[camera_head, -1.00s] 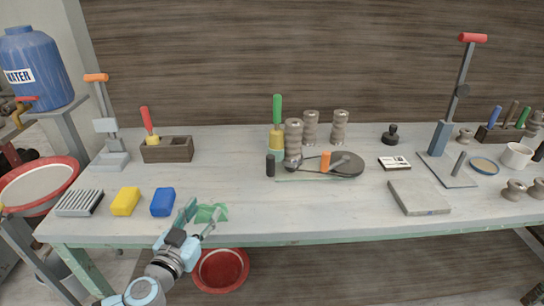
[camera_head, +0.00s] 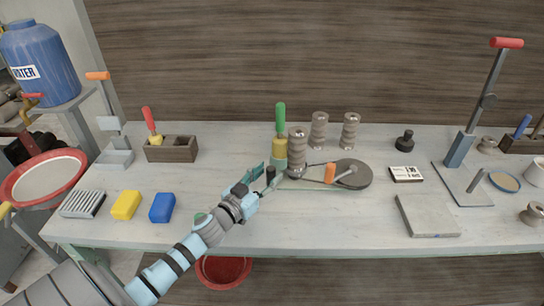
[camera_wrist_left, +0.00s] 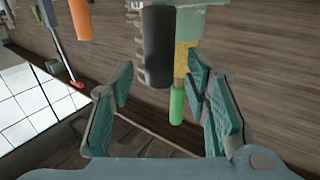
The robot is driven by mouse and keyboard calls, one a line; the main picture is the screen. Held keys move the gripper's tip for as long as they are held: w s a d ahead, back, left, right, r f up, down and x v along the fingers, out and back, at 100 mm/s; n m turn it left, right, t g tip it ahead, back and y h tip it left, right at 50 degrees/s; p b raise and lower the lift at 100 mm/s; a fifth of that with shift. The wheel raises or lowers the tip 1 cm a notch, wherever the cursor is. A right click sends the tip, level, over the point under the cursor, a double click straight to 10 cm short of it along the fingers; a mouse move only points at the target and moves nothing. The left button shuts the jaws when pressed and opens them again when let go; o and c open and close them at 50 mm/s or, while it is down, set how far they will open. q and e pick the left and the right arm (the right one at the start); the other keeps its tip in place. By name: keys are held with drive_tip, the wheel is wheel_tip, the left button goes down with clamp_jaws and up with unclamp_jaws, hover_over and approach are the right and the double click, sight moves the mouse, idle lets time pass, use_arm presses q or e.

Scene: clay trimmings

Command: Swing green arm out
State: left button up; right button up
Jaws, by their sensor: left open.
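My left gripper (camera_head: 264,181) is open at the black handle. My right gripper is not in view.
The front middle of the bench is clear.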

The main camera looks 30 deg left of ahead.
use_arm(q)
drive_tip(key=shift+w+r, duration=0.3)
drive_tip(key=shift+w, duration=0.4)
drive_tip(key=shift+w+p, duration=0.25)
drive_tip(key=shift+p, duration=0.15)
drive_tip(key=shift+w+f, duration=0.1)
drive_tip(key=shift+w, duration=0.05)
drive_tip(key=shift+w+f, duration=0.1)
drive_tip(key=shift+f, duration=0.05)
clamp_jaws()
drive_tip(key=shift+a, duration=0.25)
drive_tip(key=shift+d, duration=0.2)
drive_tip(key=shift+a, duration=0.1)
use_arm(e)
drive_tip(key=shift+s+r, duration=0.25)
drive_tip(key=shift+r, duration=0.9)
